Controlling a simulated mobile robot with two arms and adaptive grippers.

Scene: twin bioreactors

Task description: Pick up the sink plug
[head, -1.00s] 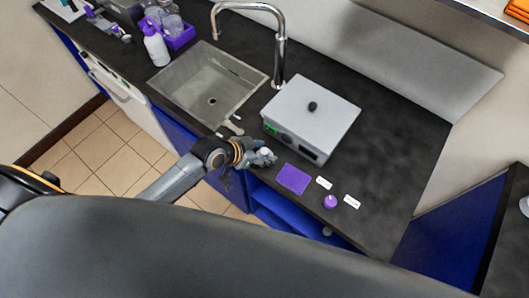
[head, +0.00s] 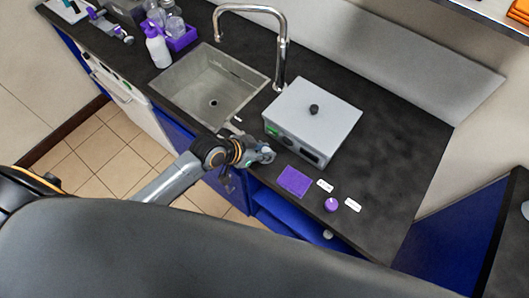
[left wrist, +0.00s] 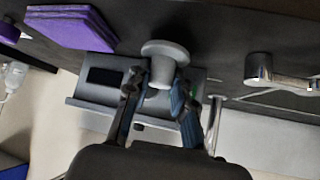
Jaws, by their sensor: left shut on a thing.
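The sink plug (left wrist: 163,65) is a small grey piece with a wide round flange and a narrower body, seen in the left wrist view. My left gripper (left wrist: 160,92) is shut on its narrower body, one finger on each side. The plug is too small there to make out clearly. The sink (head: 208,88) lies behind and left of the gripper. My right gripper is not in view.
A grey lidded box (head: 312,118) stands close behind the gripper. A purple pad (head: 293,181), white labels (head: 325,186) and a purple knob-like item (head: 331,205) lie to the right. A curved faucet (head: 281,50) rises behind the sink. The counter's right end is clear.

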